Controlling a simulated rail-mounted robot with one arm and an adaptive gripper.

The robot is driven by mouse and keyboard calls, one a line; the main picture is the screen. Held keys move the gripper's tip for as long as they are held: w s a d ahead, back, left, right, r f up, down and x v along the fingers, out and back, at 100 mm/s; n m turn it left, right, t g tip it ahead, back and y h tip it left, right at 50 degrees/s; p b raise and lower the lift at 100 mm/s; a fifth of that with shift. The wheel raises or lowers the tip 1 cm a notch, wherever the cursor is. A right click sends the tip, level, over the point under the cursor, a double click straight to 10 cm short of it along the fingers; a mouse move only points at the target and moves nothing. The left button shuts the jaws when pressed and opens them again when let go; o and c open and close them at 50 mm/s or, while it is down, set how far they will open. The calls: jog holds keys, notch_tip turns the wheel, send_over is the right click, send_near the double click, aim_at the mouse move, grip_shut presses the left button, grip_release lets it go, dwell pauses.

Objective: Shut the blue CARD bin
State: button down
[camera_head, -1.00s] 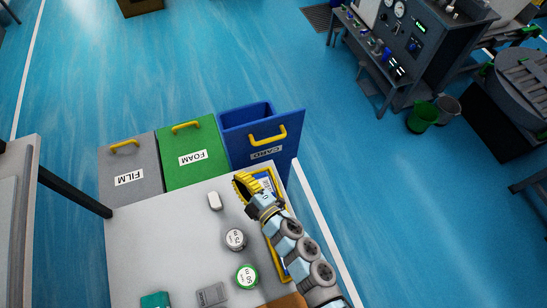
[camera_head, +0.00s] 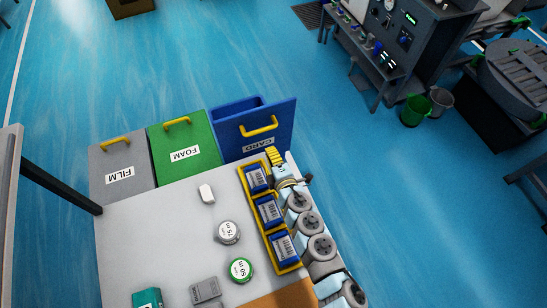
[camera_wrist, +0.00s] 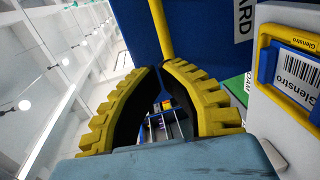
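The blue CARD bin (camera_head: 284,120) stands tilted open at the right end of a row of bins, with a gap behind its front panel. Its front carries a yellow handle (camera_head: 259,127) and a CARD label; the handle also shows in the wrist view (camera_wrist: 160,28). My gripper (camera_head: 274,155), with yellow ridged fingers, is beside the table's far right corner, just below the bin's front in the picture. In the wrist view the fingertips (camera_wrist: 166,65) come together before the blue panel, with nothing visibly held. Whether they touch the panel is unclear.
The closed grey FILM bin (camera_head: 122,168) and green FOAM bin (camera_head: 186,148) stand to the left. A yellow tray (camera_head: 270,192) with blue boxes lies on the white table (camera_head: 165,230), close beside my arm. The blue floor beyond the bins is clear.

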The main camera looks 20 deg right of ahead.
aim_at(259, 130)
jog(key=w, duration=0.5)
jog(key=shift+w+d+f, duration=0.2)
jog(key=shift+w+f, duration=0.15)
jog(key=shift+f, duration=0.05)
jog(key=shift+w+d+f, duration=0.1)
jog(key=shift+w+f, duration=0.1)
jog(key=shift+w, duration=0.6)
jog(key=shift+w+d+f, duration=0.1)
jog(key=shift+w+f, duration=0.1)
jog(key=shift+w, duration=0.55)
jog(key=shift+w+a, duration=0.1)
jog(key=shift+w, duration=0.1)
